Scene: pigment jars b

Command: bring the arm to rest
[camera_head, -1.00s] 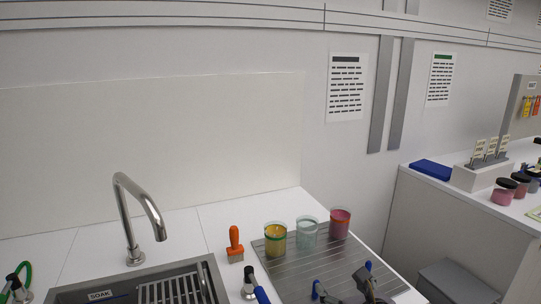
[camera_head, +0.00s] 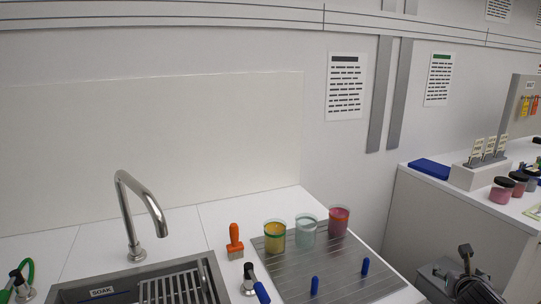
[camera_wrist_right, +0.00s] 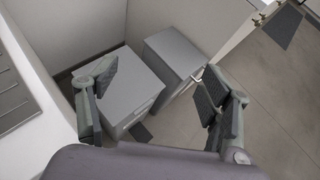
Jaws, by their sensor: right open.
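My right gripper (camera_head: 468,272) is at the lower right in the head view, beyond the right edge of the counter. It hangs in front of a grey box (camera_head: 430,282). In the right wrist view the two fingers of the gripper (camera_wrist_right: 160,88) are spread wide apart with nothing between them. Below them are two grey cabinets and the floor. My left gripper is in neither view.
On the ribbed drainboard (camera_head: 350,285) stand a yellow jar (camera_head: 275,238), a pale teal jar (camera_head: 306,231), a pink jar (camera_head: 339,222) and two blue pegs. A sink (camera_head: 70,294) with a tap (camera_head: 132,215) is left. Another counter (camera_head: 440,189) is right.

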